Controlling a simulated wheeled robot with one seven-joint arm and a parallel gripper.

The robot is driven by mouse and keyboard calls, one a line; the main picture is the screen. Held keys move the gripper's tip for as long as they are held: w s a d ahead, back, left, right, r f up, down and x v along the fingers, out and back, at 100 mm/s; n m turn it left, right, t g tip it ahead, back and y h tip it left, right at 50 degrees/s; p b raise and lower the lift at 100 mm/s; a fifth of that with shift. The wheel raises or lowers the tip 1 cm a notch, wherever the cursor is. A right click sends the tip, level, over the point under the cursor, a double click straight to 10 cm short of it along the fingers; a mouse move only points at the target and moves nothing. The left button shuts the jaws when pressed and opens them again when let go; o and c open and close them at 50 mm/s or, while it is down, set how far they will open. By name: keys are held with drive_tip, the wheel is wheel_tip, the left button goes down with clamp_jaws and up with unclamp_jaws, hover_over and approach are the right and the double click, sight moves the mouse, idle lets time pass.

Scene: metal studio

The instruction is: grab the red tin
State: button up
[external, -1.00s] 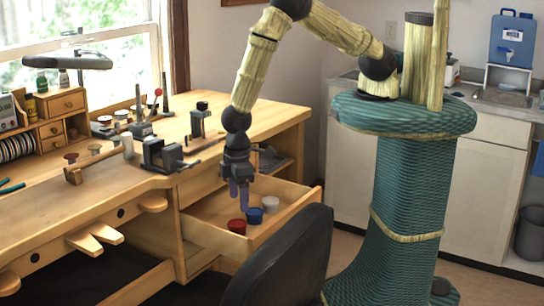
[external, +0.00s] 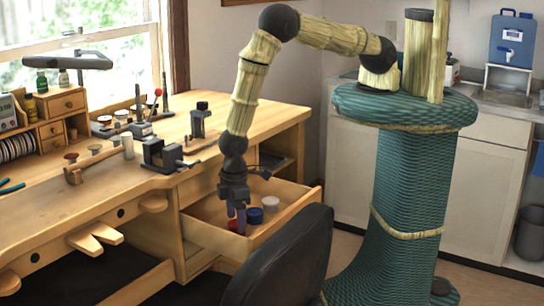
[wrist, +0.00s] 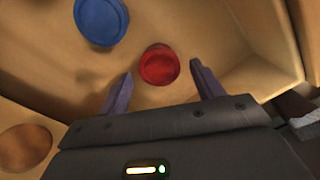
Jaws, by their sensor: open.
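The red tin (wrist: 159,65) is a small round tin on the floor of the open drawer, near its front corner. In the wrist view it sits between and just beyond my two open fingers, with clear space on both sides. In the external view the red tin (external: 233,226) is partly hidden behind my fingers. My gripper (external: 236,214) points down into the drawer from above, open and empty. It also shows in the wrist view (wrist: 160,88).
A blue tin (wrist: 101,20) stands close to the red one, and a white tin (external: 270,203) is further back. The wooden drawer (external: 290,222) has raised walls around the tins. A dark chair back (external: 285,260) stands right in front of the drawer.

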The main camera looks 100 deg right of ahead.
drive_tip(key=shift+f, duration=0.95)
drive_tip(key=shift+c, duration=0.5)
drive_tip(key=c, duration=0.8)
drive_tip(key=shift+r, duration=0.1)
wheel_tip(320, 180, up, 10)
drive_tip(key=b, duration=0.2)
